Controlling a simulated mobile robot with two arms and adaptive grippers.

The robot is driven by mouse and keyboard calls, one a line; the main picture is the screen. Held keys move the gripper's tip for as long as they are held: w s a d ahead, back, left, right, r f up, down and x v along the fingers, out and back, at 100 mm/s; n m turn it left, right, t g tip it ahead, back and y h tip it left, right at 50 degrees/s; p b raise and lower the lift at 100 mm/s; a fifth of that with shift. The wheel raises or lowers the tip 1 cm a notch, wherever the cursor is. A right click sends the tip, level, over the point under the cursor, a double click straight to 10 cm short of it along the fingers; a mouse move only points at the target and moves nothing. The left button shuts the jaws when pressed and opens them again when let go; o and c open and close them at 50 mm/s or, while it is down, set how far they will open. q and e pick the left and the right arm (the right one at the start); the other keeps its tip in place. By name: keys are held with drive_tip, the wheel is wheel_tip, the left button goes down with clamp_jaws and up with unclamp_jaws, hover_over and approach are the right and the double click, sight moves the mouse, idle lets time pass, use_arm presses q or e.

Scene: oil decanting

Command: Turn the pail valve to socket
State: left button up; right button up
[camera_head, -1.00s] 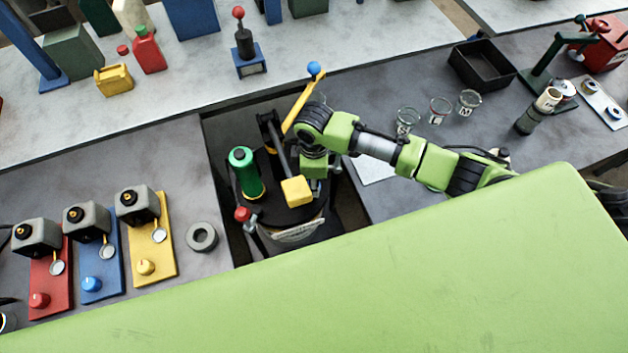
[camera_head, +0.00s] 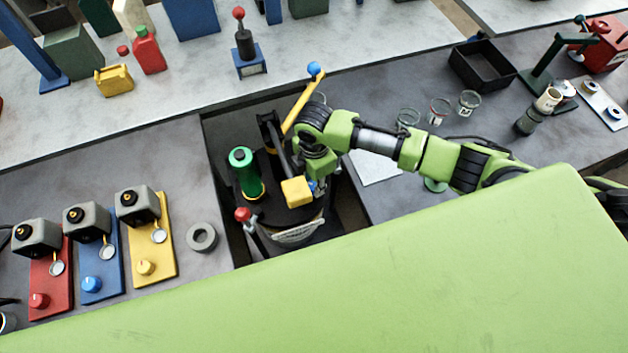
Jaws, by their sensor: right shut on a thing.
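The dark pail (camera_head: 290,237) stands in the gap between the grey benches. Its top carries a green cylinder (camera_head: 245,172), a yellow block (camera_head: 296,191) and a red knob (camera_head: 242,214) at the left side. My right gripper (camera_head: 316,180) points down at the pail's right side, next to the yellow block. It is shut on the pail valve, of which a small blue part (camera_head: 312,186) shows beside the fingers. The fingertips and most of the valve are hidden by the wrist. My left gripper is out of view.
A yellow lever with a blue ball (camera_head: 314,69) rises behind my right wrist. Glass jars (camera_head: 439,110) and a black tray (camera_head: 482,65) stand on the right bench. A grey ring (camera_head: 202,237) and red, blue and yellow valve boards (camera_head: 168,250) lie left of the pail.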

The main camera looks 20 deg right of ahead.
sight(314, 185)
drive_tip(key=shift+w+r, duration=0.1)
drive_tip(key=o, duration=1.1)
wheel_tip(314, 185, up, 12)
drive_tip(key=shift+f, duration=0.1)
idle(0.4)
